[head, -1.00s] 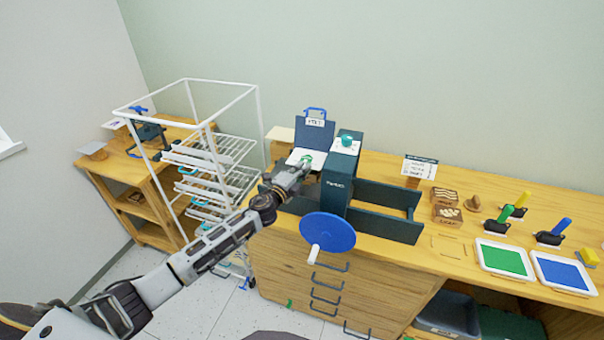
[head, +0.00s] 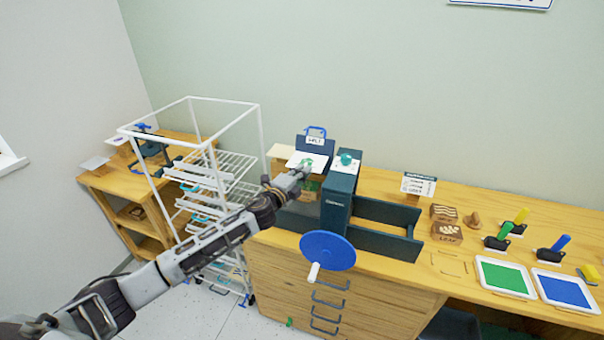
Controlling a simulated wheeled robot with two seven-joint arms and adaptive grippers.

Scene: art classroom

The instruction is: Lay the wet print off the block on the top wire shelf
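The wet print (head: 296,159) is a white sheet with a green mark, above the bed of the dark press (head: 339,205). My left gripper (head: 303,172) is at its near edge and appears shut on it; the fingertips are small and partly hidden. Below the sheet, the block (head: 312,186) shows brown and green, with the sheet apart from it. The white wire rack stands to the left, its top wire shelf (head: 238,164) to the left of my gripper. My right gripper is out of view.
The rack's white frame post (head: 262,130) stands between shelf and press. The press has a blue hand wheel (head: 328,251) in front. Green (head: 503,277) and blue (head: 562,288) ink trays lie at the right of the counter. A low wooden shelf unit (head: 130,190) stands left.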

